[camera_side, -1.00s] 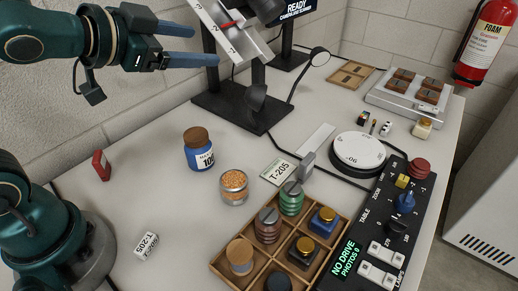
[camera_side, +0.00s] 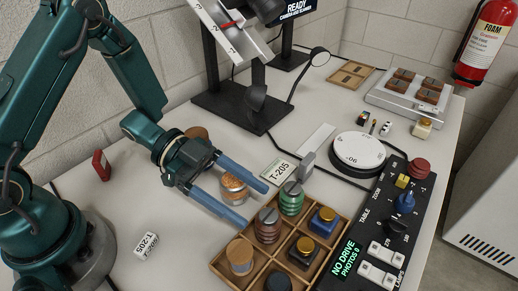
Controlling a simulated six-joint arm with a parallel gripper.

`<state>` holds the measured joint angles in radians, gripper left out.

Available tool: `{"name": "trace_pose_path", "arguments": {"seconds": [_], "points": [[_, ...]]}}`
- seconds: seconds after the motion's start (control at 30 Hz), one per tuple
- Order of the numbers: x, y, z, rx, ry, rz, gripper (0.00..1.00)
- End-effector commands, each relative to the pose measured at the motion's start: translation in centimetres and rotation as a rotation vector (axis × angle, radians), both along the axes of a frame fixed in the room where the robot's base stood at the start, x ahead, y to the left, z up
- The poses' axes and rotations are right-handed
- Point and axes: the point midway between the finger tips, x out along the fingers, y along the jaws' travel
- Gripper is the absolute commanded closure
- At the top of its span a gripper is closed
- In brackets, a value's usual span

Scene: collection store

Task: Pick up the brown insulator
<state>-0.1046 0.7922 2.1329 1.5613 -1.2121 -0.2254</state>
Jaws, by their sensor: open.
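The brown insulator (camera_side: 268,226), ribbed with a grey top, stands upright in a compartment of the wooden tray (camera_side: 225,270). A green ribbed insulator (camera_side: 291,198) stands just behind it to the right. My gripper (camera_side: 254,207) is open, its two blue fingers pointing right and down toward the brown insulator. The fingertips appear just short of it, with one on either side of its line; I cannot tell their exact height. Nothing is held. A glass jar of copper-coloured bits (camera_side: 234,188) shows between the fingers, partly hidden by them.
A blue pot (camera_side: 324,220) and a wooden-topped jar (camera_side: 240,256) share the tray. The black control panel (camera_side: 385,225) adjoins the tray on the right. My arm mostly hides a brown-lidded bottle (camera_side: 197,132).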

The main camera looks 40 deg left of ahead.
Motion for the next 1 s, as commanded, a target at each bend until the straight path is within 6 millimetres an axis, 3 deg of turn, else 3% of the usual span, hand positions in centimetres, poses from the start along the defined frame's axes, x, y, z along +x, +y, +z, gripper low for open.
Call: {"name": "trace_pose_path", "arguments": {"seconds": [0.47,0.8,1.0], "points": [[0.8,-4.2,-1.8,0.003,0.005,0.002,0.25],[0.9,-4.6,-1.9,0.003,0.004,0.005,0.25],[0.9,-4.6,-1.9,0.004,0.005,0.006,1.0]]}}
